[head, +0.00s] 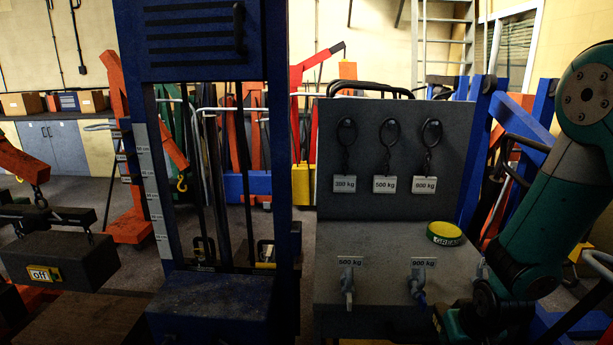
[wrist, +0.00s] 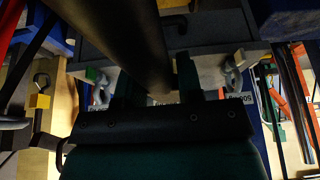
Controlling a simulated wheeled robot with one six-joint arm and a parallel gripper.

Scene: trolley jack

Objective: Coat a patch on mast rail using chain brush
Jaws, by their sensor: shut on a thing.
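My gripper (wrist: 157,82) shows in the wrist view, shut on a thick dark round bar. The bar looks like the handle of the chain brush (wrist: 128,38) and slants to the upper left; its bristles cannot be made out. In the head view, my arm comes down at the right and its end is low by the grey bench, partly cut off by the bottom edge. The blue mast stands left of the bench, with an upright rail (head: 279,160) on its right side. No coated patch can be made out. A green and yellow grease tin (head: 445,233) sits on the bench's back right.
The grey bench (head: 385,250) holds two shackles (head: 347,286) with weight tags at its front. Several tagged rings (head: 389,133) hang on its back panel. A dark block (head: 58,262) marked "off" hangs at the left. Orange and blue hoist frames stand behind.

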